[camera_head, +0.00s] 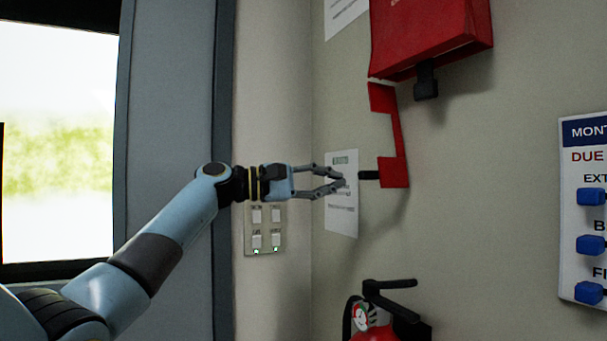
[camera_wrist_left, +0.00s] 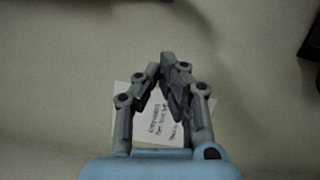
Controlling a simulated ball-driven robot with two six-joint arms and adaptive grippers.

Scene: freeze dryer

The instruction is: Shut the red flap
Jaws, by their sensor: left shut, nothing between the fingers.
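A thin red flap-like piece (camera_head: 393,172) with a cut-out left side hangs below a red box (camera_head: 425,38) on the wall. A short black tab (camera_head: 369,175) sticks out from its lower left. My left gripper (camera_head: 342,181) is shut and empty, just left of this tab, in front of a white notice. A small gap seems to show between the fingertips and the tab; depth is hard to judge. In the left wrist view the gripper's fingers (camera_wrist_left: 168,62) meet at the tips, and the flap cannot be made out. My right gripper is out of view.
The white notice (camera_head: 341,215) is behind the gripper, and a switch panel (camera_head: 265,240) is below the wrist. A fire extinguisher (camera_head: 375,325) stands below. A board with blue knobs (camera_head: 580,210) is at the right. The wall between is clear.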

